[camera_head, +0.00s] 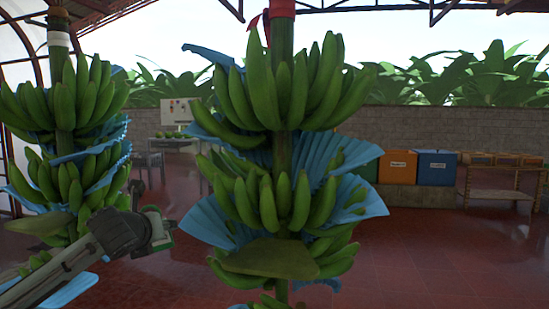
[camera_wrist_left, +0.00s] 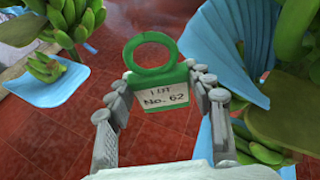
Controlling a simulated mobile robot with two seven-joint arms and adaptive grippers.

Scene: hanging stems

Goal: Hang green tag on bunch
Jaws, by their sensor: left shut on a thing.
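My left gripper (camera_head: 158,229) reaches in from the left between two hanging bunches. In the left wrist view it is shut on the green tag (camera_wrist_left: 158,78), which has a round green ring at its top and a pale label reading "LOT No. 62". The ring is empty and stands clear of any stem. In the head view a green edge of the tag (camera_head: 164,241) shows at the fingers. The middle banana bunch (camera_head: 300,95) hangs to the right of the gripper, apart from it. The left banana bunch (camera_head: 65,105) hangs behind my left arm. My right gripper is not in view.
The middle stem has a red band (camera_head: 282,8) at its top; the left stem has a white band (camera_head: 58,39). Blue sheets (camera_head: 358,198) stick out between the hands of bananas. Coloured bins (camera_head: 437,169) stand far back right. The red floor is open.

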